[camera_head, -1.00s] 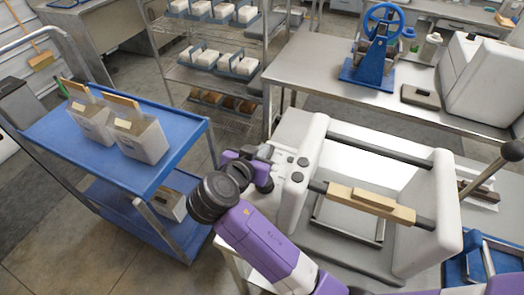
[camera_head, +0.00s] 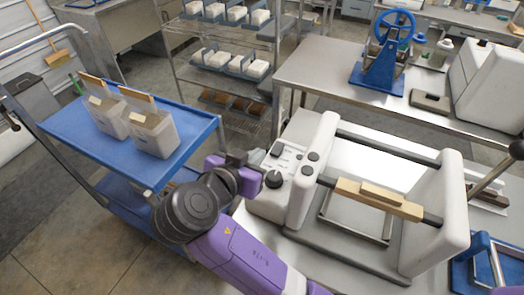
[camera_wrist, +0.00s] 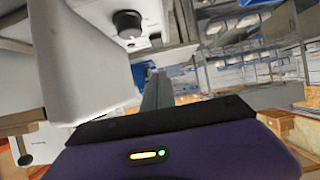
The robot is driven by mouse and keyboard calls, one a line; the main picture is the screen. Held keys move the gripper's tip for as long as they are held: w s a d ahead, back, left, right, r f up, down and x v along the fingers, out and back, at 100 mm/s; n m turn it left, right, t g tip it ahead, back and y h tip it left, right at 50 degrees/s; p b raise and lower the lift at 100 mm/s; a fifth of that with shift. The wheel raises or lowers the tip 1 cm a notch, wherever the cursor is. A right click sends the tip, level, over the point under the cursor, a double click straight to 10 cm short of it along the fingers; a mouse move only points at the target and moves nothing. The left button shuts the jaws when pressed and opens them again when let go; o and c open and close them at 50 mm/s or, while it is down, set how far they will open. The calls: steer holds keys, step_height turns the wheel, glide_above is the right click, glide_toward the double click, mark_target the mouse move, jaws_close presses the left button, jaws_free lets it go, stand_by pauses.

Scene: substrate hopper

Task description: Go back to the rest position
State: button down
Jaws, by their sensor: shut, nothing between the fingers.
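My gripper (camera_head: 240,160) is shut and empty. In the head view it is small and partly hidden behind my wrist, just left of the white machine's control panel (camera_head: 285,158). It looks apart from the machine, though the exact gap cannot be told. In the wrist view the closed dark fingers (camera_wrist: 157,92) point away from the purple wrist body, with nothing between them.
A white machine (camera_head: 440,220) with rails and a wooden handle (camera_head: 378,195) stands close on the right. A blue cart (camera_head: 75,130) with two grey containers stands left. A wire rack (camera_head: 190,72) and steel table (camera_head: 325,70) are behind. Floor shows at lower left.

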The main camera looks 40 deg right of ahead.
steer(key=shift+s+a, duration=0.1)
steer(key=shift+a, duration=0.05)
stand_by(0.5)
steer(key=w+a+n+t+y, duration=0.6)
steer(key=w+a+n+t, duration=0.25)
steer(key=n, duration=0.25)
steer(key=s+a+f+n+t+y, duration=0.3)
steer(key=s+a+n+y, duration=0.15)
steer(key=s, duration=0.25)
steer(key=s+d+f+m+b, duration=0.1)
steer(key=s+d, duration=0.2)
steer(key=s, duration=1.2)
steer(key=s+d+f+m+g+y, duration=0.1)
steer(key=s+d+f, duration=0.1)
steer(key=s, duration=1.3)
steer(key=shift+d+b, duration=0.4)
steer(key=shift+f+g, duration=0.1)
steer(key=shift+g, duration=0.15)
